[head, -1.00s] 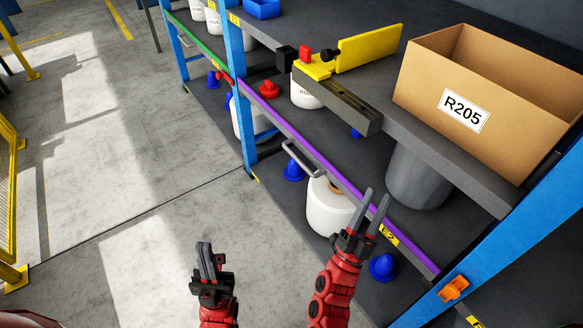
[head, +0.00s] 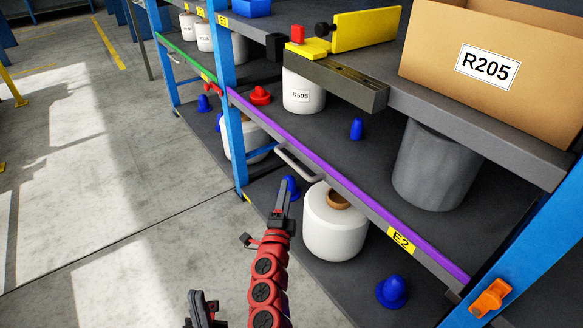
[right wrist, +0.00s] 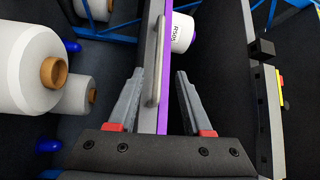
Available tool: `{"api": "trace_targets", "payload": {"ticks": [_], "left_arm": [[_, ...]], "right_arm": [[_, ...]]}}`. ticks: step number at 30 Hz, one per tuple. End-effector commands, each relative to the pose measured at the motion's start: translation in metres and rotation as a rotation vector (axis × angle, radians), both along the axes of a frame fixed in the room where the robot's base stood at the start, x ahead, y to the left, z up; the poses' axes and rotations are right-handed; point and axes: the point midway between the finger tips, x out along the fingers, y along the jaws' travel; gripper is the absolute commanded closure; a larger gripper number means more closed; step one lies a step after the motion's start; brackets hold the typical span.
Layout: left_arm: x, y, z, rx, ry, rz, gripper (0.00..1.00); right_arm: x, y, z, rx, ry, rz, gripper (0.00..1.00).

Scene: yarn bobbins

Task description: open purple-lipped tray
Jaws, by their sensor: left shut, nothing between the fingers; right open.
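The purple-lipped tray (head: 345,186) is a dark shelf-like tray with a purple front edge and a yellow E2 label. Its grey bar handle (head: 297,160) is on the front, left of the tray's middle. My right gripper (head: 284,190) is open, just below the handle in the head view. In the right wrist view, the handle (right wrist: 153,60) and purple lip (right wrist: 165,85) lie between the spread fingers of my right gripper (right wrist: 155,95); contact cannot be told. My left gripper (head: 200,303) is shut and empty, low at the bottom edge, away from the tray.
A white bobbin (head: 334,230) and blue cones (head: 391,291) sit below the tray. A labelled bobbin (head: 303,95) and a grey bin (head: 435,165) stand behind the lip. A blue post (head: 232,125) is to the left. Open floor (head: 110,210) lies left.

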Motion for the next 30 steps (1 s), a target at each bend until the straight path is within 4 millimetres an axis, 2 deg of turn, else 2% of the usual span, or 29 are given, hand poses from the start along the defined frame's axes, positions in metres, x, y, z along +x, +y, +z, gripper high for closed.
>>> {"api": "trace_targets", "payload": {"ticks": [3,15,22,30], "left_arm": [[0.000,0.000,-0.006,0.000,0.000,0.000,1.00],[0.000,0.000,-0.017,0.000,0.000,0.000,1.00],[0.000,0.000,-0.020,0.000,0.000,0.000,1.00],[0.000,0.000,-0.021,0.000,0.000,0.000,1.00]], "right_arm": [[0.028,-0.005,0.003,-0.002,-0.003,-0.001,0.50],[0.090,-0.013,0.013,-0.004,-0.003,0.000,0.50],[0.107,-0.015,0.015,-0.002,-0.002,0.002,0.50],[0.111,-0.016,0.014,-0.002,0.002,-0.001,0.50]]}}
